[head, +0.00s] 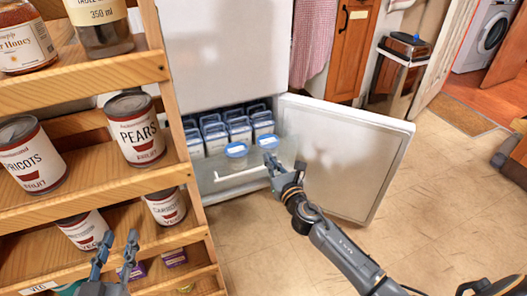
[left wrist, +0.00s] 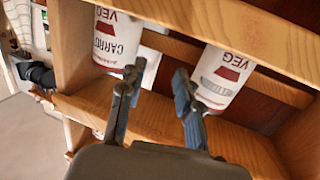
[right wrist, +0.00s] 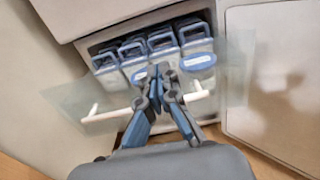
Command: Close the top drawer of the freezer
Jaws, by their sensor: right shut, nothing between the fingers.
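The white freezer compartment stands open, with its door (head: 345,155) swung out to the right. The top drawer (head: 222,184) has a clear front with a white handle bar (head: 241,173) and is pulled out at least partly. It also shows in the right wrist view, with its handle (right wrist: 104,115) running behind my gripper. Several blue-lidded tubs (head: 238,130) sit in the drawer. My right gripper (head: 272,160) is shut and empty at the right part of the drawer front; I cannot tell whether it touches. My left gripper (head: 116,250) is open and empty, away from the freezer.
A wooden shelf rack (head: 90,75) with cans and jars fills the left side, close to my left gripper. Two cans, one a carrot can (left wrist: 117,42), stand just beyond the left fingers. Tiled floor (head: 430,190) is clear right of the freezer door.

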